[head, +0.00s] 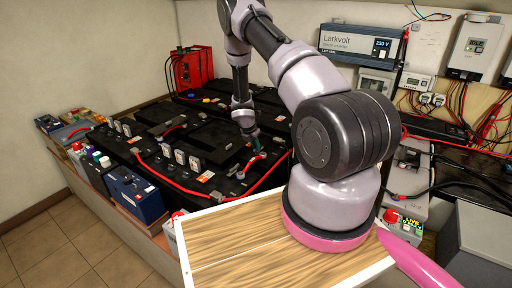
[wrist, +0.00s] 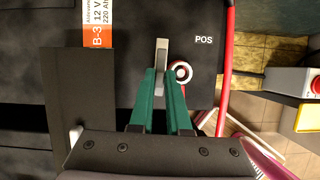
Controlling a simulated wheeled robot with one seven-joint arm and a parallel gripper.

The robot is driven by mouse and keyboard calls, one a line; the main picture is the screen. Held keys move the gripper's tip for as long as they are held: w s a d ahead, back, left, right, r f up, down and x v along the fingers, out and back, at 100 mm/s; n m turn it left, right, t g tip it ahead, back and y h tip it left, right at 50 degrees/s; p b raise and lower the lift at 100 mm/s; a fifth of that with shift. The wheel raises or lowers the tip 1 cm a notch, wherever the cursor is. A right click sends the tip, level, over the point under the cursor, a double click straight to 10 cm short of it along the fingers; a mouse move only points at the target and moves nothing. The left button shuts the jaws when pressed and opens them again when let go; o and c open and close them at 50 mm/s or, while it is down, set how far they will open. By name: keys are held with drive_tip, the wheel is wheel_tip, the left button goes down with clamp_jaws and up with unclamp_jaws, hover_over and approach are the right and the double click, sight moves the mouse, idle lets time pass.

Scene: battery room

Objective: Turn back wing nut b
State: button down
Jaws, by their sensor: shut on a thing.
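In the wrist view my gripper (wrist: 162,88) has green fingers closed on a narrow pale metal piece (wrist: 162,54), which looks like a wing nut. I see no letter on it, so I cannot tell if it is wing nut b. A round red and white terminal ring (wrist: 181,72) sits just right of the fingers, on a black battery (wrist: 204,75) marked POS, with an orange and white B-3 label (wrist: 98,24). In the head view my gripper (head: 254,146) is down at the battery tops, and the nut is too small to make out.
A red cable (wrist: 226,60) runs close to the right of the fingers. Black batteries (head: 142,148) with red cables fill the bench. A Larkvolt inverter (head: 360,46) and a red unit (head: 192,68) stand behind.

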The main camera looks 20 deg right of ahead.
drive_tip(key=m, duration=0.1)
drive_tip(key=m+g, duration=0.1)
drive_tip(key=m, duration=0.2)
drive_tip(key=shift+w+a+m+g+h, duration=0.15)
drive_tip(key=shift+w+m+g+h, duration=0.1)
drive_tip(key=shift+m+g+h, duration=0.05)
drive_tip(key=m, duration=0.1)
drive_tip(key=m+g, duration=0.1)
drive_tip(key=m, duration=0.2)
drive_tip(key=shift+w+g, duration=0.25)
drive_tip(key=shift+g, duration=0.05)
drive_tip(key=m, duration=0.1)
drive_tip(key=m+g, duration=0.1)
drive_tip(key=m, duration=0.3)
drive_tip(key=shift+w+g+y, duration=0.25)
drive_tip(key=shift+g+y, duration=0.05)
drive_tip(key=shift+y, duration=0.1)
drive_tip(key=shift+w+d+m+g+y, duration=0.15)
drive_tip(key=shift+m+g+y, duration=0.15)
drive_tip(key=shift+m, duration=0.65)
drive_tip(key=shift+s+d+m+g+y, duration=0.1)
drive_tip(key=shift+d+m+g+y, duration=0.15)
drive_tip(key=shift+m, duration=0.7)
drive_tip(key=shift+a, duration=0.1)
drive_tip(key=c, duration=0.9)
unclamp_jaws()
drive_tip(key=shift+r, duration=0.1)
drive_tip(key=v, duration=1)
drive_tip(key=shift+w+r, duration=0.25)
drive_tip(key=shift+r, duration=0.05)
